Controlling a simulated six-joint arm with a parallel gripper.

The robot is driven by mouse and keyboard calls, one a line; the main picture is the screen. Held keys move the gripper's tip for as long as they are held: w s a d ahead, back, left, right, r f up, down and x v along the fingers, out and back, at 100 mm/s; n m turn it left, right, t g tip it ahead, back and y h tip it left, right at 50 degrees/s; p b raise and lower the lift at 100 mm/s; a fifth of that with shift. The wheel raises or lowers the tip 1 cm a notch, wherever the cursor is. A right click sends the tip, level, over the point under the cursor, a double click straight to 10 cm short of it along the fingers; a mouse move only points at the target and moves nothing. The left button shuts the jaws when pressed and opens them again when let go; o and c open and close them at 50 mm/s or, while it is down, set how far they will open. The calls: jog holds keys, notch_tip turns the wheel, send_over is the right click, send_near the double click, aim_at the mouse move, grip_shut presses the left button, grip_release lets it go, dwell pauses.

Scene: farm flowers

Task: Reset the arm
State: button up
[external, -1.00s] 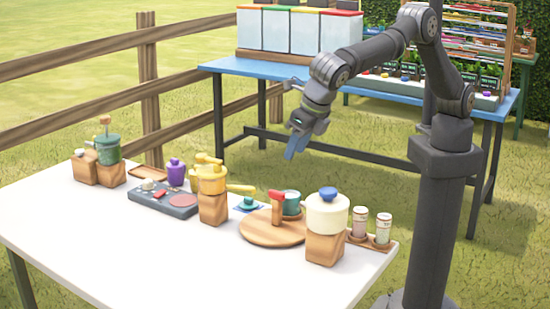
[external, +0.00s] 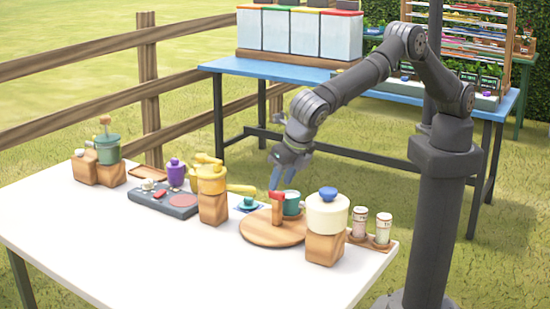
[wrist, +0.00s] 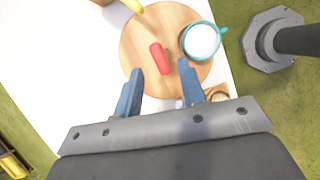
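My gripper (external: 280,170) hangs at the far edge of the white table, above and behind the round wooden board (external: 262,230). In the wrist view my gripper's two blue fingers (wrist: 160,88) are spread apart with nothing between them. A red-topped tool (external: 277,205) stands on the board; its red top (wrist: 159,58) lies just beyond the fingertips in the wrist view.
A cream pot with a blue knob (external: 327,213) stands on a wooden block. Two small jars (external: 370,227) sit to its right. A blue table (external: 230,63) with bins stands behind. The white table's front is clear.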

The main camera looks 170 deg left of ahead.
jog(key=v, duration=1.4)
jog(key=m+t+y, duration=0.2)
jog(key=t, duration=0.2)
send_near(278, 192)
jog(key=w+a, duration=0.2)
jog(key=w, duration=0.1)
jog(key=f+m+t, duration=0.1)
jog(key=f, duration=0.1)
jog(key=s+d+f+m+t, duration=0.1)
jog(key=f+m, duration=0.1)
jog(key=s+d+f+m+t, duration=0.1)
jog(key=f, duration=0.2)
jog(key=shift+s, duration=0.2)
jog(key=shift+s+d+f+m+t, duration=0.25)
jog(key=shift+s+f+m+t, duration=0.25)
jog(key=shift+f+m, duration=0.25)
jog(key=o, duration=1.4)
jog(key=shift+r, duration=0.1)
jog(key=w+a+r+n+g+h, duration=0.1)
jog(key=a+r+n+g, duration=0.4)
jog(key=r, duration=0.3)
jog(key=w+a+r+n+g+h, duration=0.2)
jog(key=a+r+n, duration=0.3)
jog(key=a+r, duration=0.25)
jog(key=x, duration=0.9)
jog(key=shift+s+d+f, duration=0.1)
jog(key=shift+s+d, duration=0.2)
